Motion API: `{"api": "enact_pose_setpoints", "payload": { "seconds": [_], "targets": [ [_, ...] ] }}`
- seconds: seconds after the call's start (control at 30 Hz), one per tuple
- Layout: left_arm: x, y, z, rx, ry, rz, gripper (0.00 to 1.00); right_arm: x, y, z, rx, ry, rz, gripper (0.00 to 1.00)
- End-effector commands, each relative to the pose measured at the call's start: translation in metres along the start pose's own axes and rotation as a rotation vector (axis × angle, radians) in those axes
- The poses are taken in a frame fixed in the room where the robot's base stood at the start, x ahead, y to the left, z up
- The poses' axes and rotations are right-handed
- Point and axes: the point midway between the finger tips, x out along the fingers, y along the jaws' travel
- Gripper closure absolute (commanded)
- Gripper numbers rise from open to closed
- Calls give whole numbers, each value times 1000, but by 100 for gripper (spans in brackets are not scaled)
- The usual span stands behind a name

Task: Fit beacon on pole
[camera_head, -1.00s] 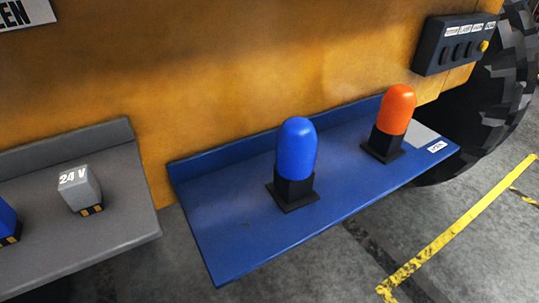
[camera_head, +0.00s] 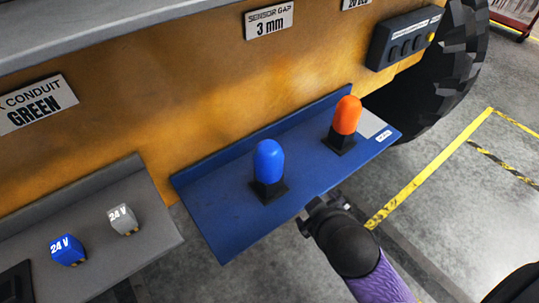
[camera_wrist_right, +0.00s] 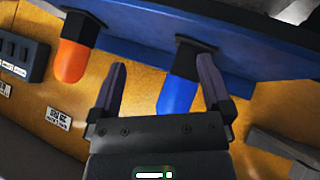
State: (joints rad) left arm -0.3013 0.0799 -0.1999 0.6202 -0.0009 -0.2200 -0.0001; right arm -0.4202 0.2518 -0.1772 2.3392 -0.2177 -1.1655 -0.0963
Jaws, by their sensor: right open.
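A blue beacon (camera_head: 268,161) with a black square base stands upright on the blue shelf (camera_head: 220,226). An orange beacon (camera_head: 347,115) on a similar black base stands to its right on the same shelf. My right gripper (camera_head: 318,209) is at the shelf's front edge, apart from both beacons. In the right wrist view, the open right gripper (camera_wrist_right: 162,84) has the blue beacon (camera_wrist_right: 178,95) beyond its fingers, nearer the right finger. The orange beacon (camera_wrist_right: 71,61) is off to the left there. My left gripper is not in view. No pole can be made out.
A grey shelf (camera_head: 150,250) at left holds a blue 24 V block (camera_head: 67,249) and a grey 24 V block (camera_head: 123,219). A dark switch box (camera_head: 404,40) is on the orange panel. The blue shelf's left part is bare.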

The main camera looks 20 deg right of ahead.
Motion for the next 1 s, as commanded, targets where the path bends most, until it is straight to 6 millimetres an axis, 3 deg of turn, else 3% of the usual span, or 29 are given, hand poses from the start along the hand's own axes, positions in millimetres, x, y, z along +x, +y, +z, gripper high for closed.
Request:
{"api": "enact_pose_setpoints", "payload": {
  "seconds": [0.03, 0.1, 0.17, 0.23, 0.3, 0.37, 0.4, 0.5, 0.53, 0.63, 0.7, 1.0],
  "targets": [
    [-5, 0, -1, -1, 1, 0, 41, -3, 25, -37, -117, 149, 107, 0],
    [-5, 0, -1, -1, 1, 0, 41, -11, 53, -92, -338, 391, 285, 0],
    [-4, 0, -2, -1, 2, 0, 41, -25, 66, -138, -575, 605, 445, 0],
    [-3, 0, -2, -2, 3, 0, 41, -48, 66, -186, -916, 856, 634, 0],
    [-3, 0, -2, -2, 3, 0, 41, -70, 46, -215, -1370, 1110, 812, 0],
    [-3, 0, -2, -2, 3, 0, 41, -72, 26, -215, -1800, 1277, 899, 0],
    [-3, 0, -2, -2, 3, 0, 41, -65, 18, -205, -2082, 1352, 907, 0],
    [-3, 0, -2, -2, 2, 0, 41, -37, 28, -165, -2667, 1429, 769, 0],
    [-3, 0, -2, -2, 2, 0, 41, -30, 36, -154, 2663, -1361, -670, 0],
    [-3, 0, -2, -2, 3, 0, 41, -16, 59, -128, 2580, -1192, -430, 0],
    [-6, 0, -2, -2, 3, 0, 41, -9, 62, -121, 2557, -1154, -362, 0],
    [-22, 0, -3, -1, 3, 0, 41, 24, 22, -127, 2553, -1156, -352, 0]
  ]
}}
